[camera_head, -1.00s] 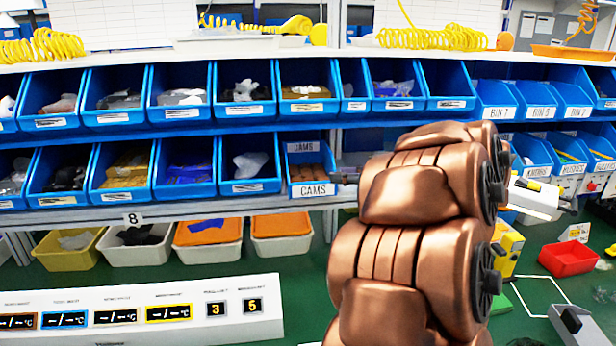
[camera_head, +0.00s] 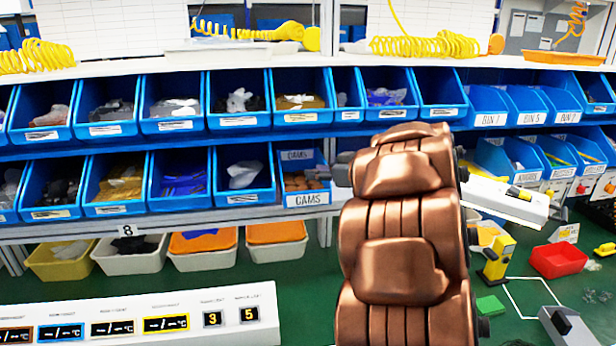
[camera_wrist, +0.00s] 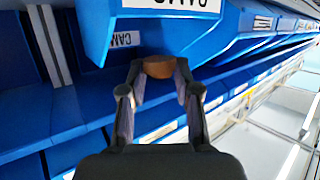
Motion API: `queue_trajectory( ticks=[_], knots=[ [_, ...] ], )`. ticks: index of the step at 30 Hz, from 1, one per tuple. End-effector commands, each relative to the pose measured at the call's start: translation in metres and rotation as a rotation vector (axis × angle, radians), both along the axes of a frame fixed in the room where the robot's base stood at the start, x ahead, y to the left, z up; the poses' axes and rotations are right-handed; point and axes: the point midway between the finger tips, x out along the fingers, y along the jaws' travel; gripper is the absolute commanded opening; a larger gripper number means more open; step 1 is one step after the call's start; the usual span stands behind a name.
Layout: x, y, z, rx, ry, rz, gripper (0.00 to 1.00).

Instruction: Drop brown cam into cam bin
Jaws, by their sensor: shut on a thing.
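The brown cam (camera_wrist: 157,67) is a small rounded piece between the fingertips of my gripper (camera_wrist: 158,76) in the wrist view. My gripper is shut on it. The cam bin is a blue bin with a CAMS label (camera_head: 305,199) on the lower shelf row in the head view, with several brown-orange pieces inside. In the wrist view, the blue bin front (camera_wrist: 150,38) lies just beyond the cam. In the head view, the grey tip of my gripper (camera_head: 342,170) shows at the bin's right side, and my copper-coloured arm hides the rest. The held cam cannot be made out there.
Blue bins (camera_head: 240,198) stand in two rows, close beside the cam bin. White and yellow tubs (camera_head: 135,262) sit below the shelf. A white panel with displays (camera_head: 140,325) is in front at left. A red tray (camera_head: 558,262) lies on the green floor at right.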

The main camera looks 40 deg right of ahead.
Motion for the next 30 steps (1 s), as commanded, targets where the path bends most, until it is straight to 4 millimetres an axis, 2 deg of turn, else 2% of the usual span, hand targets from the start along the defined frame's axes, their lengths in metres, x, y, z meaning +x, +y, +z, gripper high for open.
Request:
queue_trajectory(
  ticks=[1,4,13,21,30],
  knots=[
    [0.010,0.003,0.001,0.001,0.000,0.007,0.14],
    [0.025,0.003,-0.001,0.001,-0.001,0.006,0.14],
    [0.046,0.004,-0.003,-0.001,0.000,0.006,0.14],
    [0.044,0.004,-0.036,0.003,0.001,0.002,0.14],
    [0.044,0.003,-0.039,-0.001,-0.001,0.003,0.14]
  ],
)
